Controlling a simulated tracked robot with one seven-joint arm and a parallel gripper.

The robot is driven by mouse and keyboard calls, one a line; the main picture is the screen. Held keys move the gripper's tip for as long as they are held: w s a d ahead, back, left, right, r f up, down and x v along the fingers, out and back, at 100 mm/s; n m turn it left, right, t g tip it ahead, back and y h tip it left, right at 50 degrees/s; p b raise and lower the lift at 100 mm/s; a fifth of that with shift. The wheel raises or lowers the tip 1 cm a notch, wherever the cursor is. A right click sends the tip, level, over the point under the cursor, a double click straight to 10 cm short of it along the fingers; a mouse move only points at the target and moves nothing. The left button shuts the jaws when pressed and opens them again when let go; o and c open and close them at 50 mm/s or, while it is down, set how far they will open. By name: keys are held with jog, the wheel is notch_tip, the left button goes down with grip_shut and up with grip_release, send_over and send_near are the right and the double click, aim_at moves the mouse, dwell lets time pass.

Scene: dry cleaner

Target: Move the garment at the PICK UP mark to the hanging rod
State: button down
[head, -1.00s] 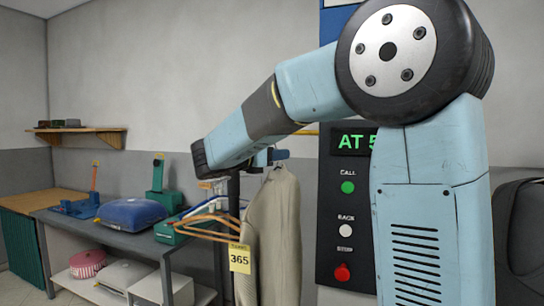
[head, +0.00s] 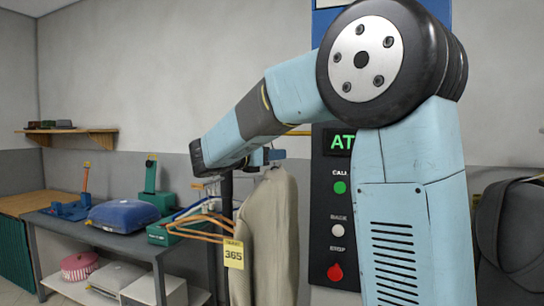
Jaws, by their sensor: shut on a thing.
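A beige garment (head: 275,235) hangs below my gripper (head: 266,157) at the end of my pale blue arm. My gripper is shut, apparently on the top of the garment's hanger; the grip itself is small and partly hidden. A yellow tag (head: 233,253) reading 365 shows at the garment's left edge. A dark upright post (head: 227,192) stands just left of the garment, with several wooden hangers (head: 200,228) beside it. I cannot make out a PICK UP mark or tell which bar is the hanging rod.
A black control panel (head: 337,255) with green, white and red buttons stands right of the garment, partly behind my arm.

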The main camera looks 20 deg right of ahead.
jog(key=shift+w+d, duration=0.15)
jog(key=shift+w, duration=0.05)
dwell(0.3)
jog(key=shift+w+d+r, duration=0.1)
jog(key=shift+w+d, duration=0.75)
jog(key=shift+w, duration=0.25)
jog(key=shift+w+d, duration=0.85)
jog(key=shift+w, duration=0.2)
jog(key=shift+f, duration=0.4)
jog(key=shift+f, duration=1.15)
jog(key=shift+f, duration=0.25)
dwell(0.4)
jog(key=c, duration=0.8)
grip_release()
jog(key=shift+a, duration=0.1)
